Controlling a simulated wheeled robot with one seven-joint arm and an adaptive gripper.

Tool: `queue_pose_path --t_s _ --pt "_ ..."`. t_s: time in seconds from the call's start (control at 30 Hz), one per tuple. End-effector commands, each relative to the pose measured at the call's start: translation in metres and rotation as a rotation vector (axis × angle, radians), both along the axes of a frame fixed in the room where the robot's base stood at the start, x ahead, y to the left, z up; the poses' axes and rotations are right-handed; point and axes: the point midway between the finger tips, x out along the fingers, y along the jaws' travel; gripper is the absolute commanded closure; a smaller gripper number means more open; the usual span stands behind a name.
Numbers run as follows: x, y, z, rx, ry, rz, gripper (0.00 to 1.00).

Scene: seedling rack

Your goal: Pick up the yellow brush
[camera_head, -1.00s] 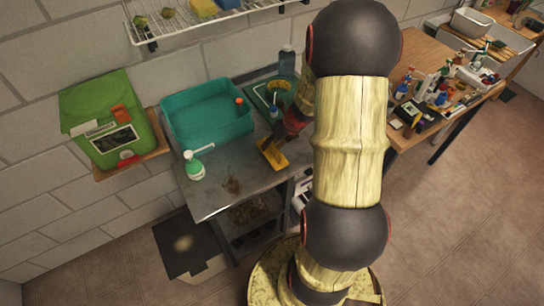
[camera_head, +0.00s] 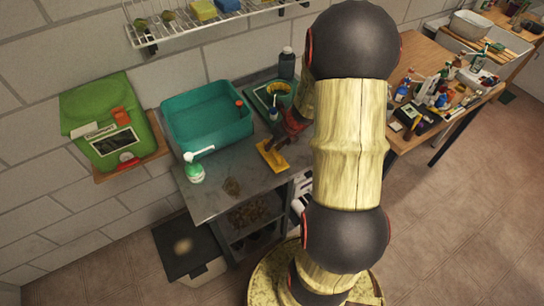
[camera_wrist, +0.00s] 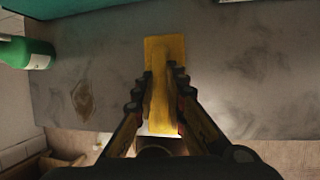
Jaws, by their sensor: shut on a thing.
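The yellow brush (camera_head: 271,157) is at the front right part of the grey metal bench top in the head view. It shows in the wrist view as a long yellow block (camera_wrist: 165,50). My gripper (camera_head: 276,146) comes down over it from the right. In the wrist view, my gripper's fingers (camera_wrist: 163,82) stand on both sides of the brush's raised middle and are shut on it. The near end of the brush is partly hidden between the fingers. I cannot tell whether the brush is clear of the bench top.
A teal tub (camera_head: 208,118) stands behind the brush, with a green-and-white pump bottle (camera_head: 195,170) to the left. A dark bottle (camera_head: 287,63) and a green tray (camera_head: 262,96) are at the back. A brown patch (camera_head: 232,186) lies on the bench (camera_head: 215,200).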

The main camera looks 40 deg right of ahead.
Motion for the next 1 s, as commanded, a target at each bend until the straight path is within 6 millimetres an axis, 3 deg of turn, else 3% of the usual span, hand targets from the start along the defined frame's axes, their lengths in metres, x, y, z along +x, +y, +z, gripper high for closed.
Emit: queue_pose_path --t_s 0.67,0.87,1.0 --pt "0.000 0.000 0.003 0.000 -0.001 0.000 1.00" --pt "0.000 -0.001 0.020 -0.002 -0.002 0.000 1.00" --pt "-0.006 0.000 0.043 -0.002 -0.002 -0.001 1.00"
